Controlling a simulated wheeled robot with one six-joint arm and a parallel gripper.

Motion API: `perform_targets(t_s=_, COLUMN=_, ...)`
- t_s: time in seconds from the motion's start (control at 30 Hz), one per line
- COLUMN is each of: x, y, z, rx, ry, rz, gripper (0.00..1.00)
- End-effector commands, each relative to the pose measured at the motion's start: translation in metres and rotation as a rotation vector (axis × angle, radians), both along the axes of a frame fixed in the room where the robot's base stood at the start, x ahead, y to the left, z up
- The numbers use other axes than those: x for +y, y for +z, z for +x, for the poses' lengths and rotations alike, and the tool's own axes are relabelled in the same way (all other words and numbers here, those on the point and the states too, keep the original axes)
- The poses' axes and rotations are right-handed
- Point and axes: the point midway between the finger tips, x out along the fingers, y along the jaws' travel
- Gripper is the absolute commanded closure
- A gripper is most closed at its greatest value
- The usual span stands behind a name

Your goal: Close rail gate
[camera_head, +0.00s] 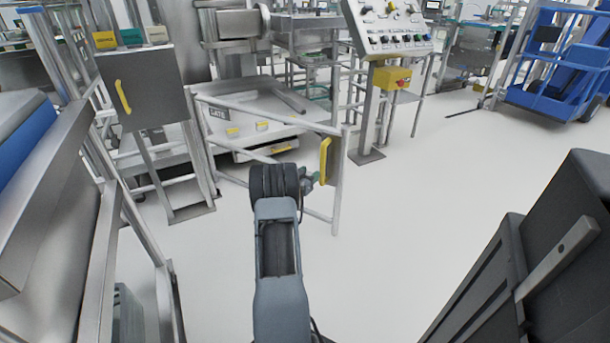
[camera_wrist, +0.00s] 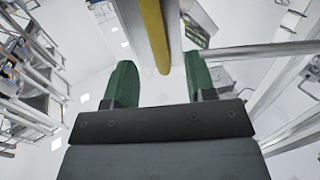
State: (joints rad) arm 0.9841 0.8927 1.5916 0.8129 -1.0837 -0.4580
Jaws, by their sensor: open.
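The rail gate (camera_head: 270,112) is a frame of silver tubes. It runs from a post by the grey cabinet at left to its free end in the middle of the head view, standing out over the floor, apart from the control pedestal. A grey plate at that end carries a yellow handle (camera_head: 325,161). My gripper (camera_head: 309,182) is at the plate, just left of and below the handle. In the wrist view the handle (camera_wrist: 153,30) comes down between the two green fingers of my gripper (camera_wrist: 158,62). The fingers are open, with a gap on each side of it.
A grey cabinet (camera_head: 143,88) with another yellow handle stands at left. A control pedestal (camera_head: 366,125) with buttons stands right of the gate. A low white machine (camera_head: 255,130) lies behind the gate. A blue cart (camera_head: 555,75) is far right. Floor (camera_head: 430,190) at right is clear.

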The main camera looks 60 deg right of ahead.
Motion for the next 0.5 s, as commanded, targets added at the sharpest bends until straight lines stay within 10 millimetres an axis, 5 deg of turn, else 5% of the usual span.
perform_targets(t_s=0.2, x=0.022, y=0.001, z=0.003, rx=0.0, ry=0.001, rz=0.001, gripper=0.49)
perform_targets(t_s=0.5, x=0.028, y=0.0, z=0.003, rx=0.0, ry=0.0, rz=0.0, gripper=0.49)
